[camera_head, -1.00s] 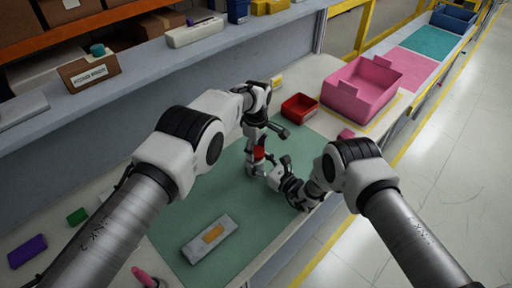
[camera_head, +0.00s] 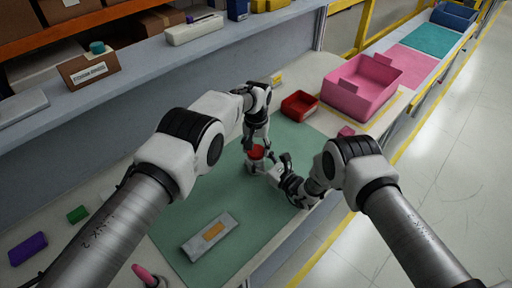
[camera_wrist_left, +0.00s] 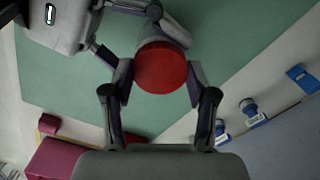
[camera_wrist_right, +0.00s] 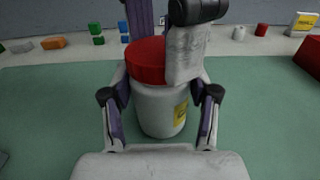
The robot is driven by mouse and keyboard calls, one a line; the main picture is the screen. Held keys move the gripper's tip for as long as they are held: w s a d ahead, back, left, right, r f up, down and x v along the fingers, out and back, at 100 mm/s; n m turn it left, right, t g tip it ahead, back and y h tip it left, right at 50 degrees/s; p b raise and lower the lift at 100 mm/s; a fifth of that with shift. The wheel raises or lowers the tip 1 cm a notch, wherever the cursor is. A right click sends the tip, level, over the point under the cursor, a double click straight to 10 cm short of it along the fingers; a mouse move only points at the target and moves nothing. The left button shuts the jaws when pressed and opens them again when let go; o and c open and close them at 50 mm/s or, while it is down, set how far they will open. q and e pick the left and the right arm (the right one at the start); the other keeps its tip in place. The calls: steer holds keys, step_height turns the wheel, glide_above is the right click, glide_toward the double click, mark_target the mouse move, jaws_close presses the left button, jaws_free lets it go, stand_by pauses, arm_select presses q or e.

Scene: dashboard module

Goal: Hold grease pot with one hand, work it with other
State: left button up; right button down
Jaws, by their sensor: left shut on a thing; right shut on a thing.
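The grease pot has a red lid (camera_head: 256,154) and a white body with a yellow label (camera_wrist_right: 160,112). It stands upright on the green mat (camera_head: 185,215). My right gripper (camera_head: 268,167) is shut on the white body from the side, with a finger on each flank in the right wrist view. My left gripper (camera_head: 257,144) points down from above and is shut on the red lid. The left wrist view shows the lid (camera_wrist_left: 161,68) between its fingertips. A left finger hides part of the pot in the right wrist view.
A red bin (camera_head: 299,105) and a larger pink bin (camera_head: 360,88) stand behind to the right. A grey block with an orange patch (camera_head: 210,236) lies on the near mat. Purple (camera_head: 28,248) and green (camera_head: 77,214) blocks lie at left.

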arm_select(q)
steer(key=m, duration=0.9)
steer(key=shift+m, duration=0.4)
steer(key=m, duration=0.4)
steer(key=o, duration=0.9)
step_height(320, 180, up, 12)
arm_select(e)
steer(key=shift+c, duration=1.1)
jaws_free()
